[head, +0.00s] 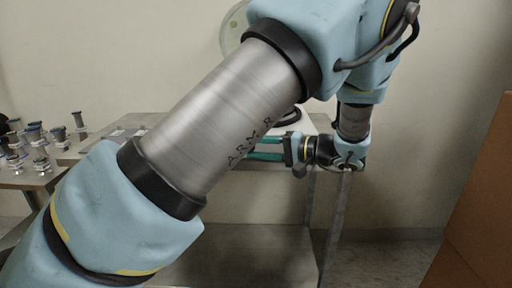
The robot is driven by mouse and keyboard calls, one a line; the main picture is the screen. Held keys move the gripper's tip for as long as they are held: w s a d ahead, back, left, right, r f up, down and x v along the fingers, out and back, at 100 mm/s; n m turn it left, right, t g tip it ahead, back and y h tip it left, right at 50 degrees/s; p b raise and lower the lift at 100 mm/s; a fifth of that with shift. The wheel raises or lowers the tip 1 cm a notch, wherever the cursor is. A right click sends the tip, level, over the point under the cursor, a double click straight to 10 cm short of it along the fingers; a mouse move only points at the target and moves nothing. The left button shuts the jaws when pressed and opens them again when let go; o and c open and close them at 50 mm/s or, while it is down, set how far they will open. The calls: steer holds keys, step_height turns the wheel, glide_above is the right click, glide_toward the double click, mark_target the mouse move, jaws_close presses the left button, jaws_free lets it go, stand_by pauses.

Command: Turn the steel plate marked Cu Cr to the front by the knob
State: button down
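I do not see the steel plate marked Cu Cr or its knob in the head view. My own large arm link crosses the middle and hides much of the table behind it. My gripper (270,148) is at the right part of the table, pointing left. Its two teal fingers show a gap between them, but their tips are hidden behind my arm. I cannot tell whether anything is between them.
A metal table (120,131) stands behind my arm, with a shelf (240,250) below. Several small steel flanged fittings (40,148) stand on a surface at the left. A brown panel (480,210) rises at the right. Floor (390,255) between table and panel looks clear.

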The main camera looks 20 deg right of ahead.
stand_by(0.3)
steer(key=c, duration=0.5)
jaws_free()
steer(key=v, duration=1)
steer(key=shift+s+d+b, duration=0.25)
steer(key=shift+d+b, duration=0.05)
